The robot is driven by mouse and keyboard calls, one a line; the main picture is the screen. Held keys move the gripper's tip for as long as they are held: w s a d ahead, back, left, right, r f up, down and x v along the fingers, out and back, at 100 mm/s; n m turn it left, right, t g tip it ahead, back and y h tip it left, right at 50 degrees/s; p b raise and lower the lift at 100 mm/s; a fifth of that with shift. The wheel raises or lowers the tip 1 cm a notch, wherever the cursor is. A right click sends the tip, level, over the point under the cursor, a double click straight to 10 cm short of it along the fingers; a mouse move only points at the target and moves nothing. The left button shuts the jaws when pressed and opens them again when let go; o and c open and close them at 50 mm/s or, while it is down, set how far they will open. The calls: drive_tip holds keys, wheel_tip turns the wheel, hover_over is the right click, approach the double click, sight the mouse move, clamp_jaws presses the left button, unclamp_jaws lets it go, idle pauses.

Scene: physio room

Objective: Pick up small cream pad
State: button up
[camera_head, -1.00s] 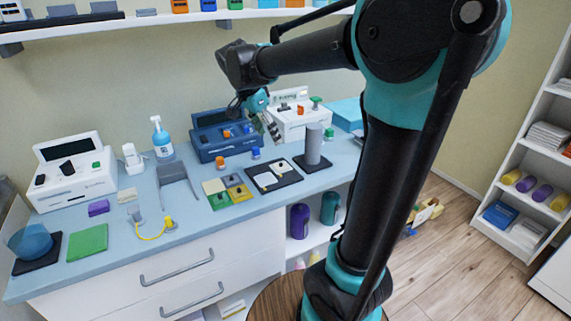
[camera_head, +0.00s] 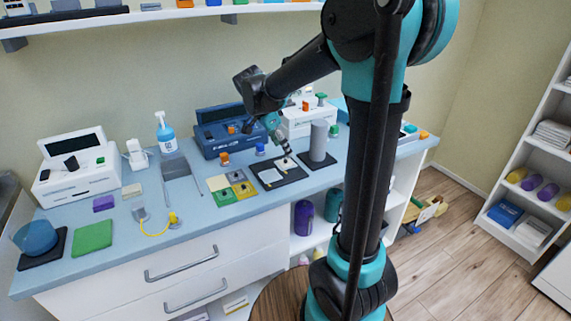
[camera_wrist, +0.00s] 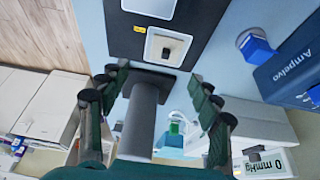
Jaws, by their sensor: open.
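A small flat cream pad (camera_head: 217,183) lies on the blue counter in the head view, in a cluster with a grey, a green and a yellow pad. Another small cream-beige piece (camera_head: 131,190) lies further left, near a purple block; I cannot tell for sure which is the task's pad. My gripper (camera_head: 287,156) is over the black tray, right of the cluster. In the wrist view my gripper (camera_wrist: 157,92) is open, its fingers spread with nothing gripped. Neither cream piece is recognisable in the wrist view.
The black tray (camera_wrist: 205,28) holds pale plates, one with a dark knob. A grey cylinder (camera_head: 319,141) stands to its right; it also shows in the wrist view (camera_wrist: 143,115). A blue case (camera_head: 222,131) stands behind. A green pad (camera_head: 92,236) lies at the left.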

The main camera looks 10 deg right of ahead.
sight(285, 160)
drive_tip(key=shift+w+a+x, duration=0.1)
drive_tip(key=shift+a+x, duration=0.1)
drive_tip(key=shift+x, duration=1.15)
drive_tip(key=shift+w+a+x, duration=0.15)
drive_tip(key=shift+x, duration=1.2)
drive_tip(key=shift+f, duration=0.1)
drive_tip(key=c, duration=0.9)
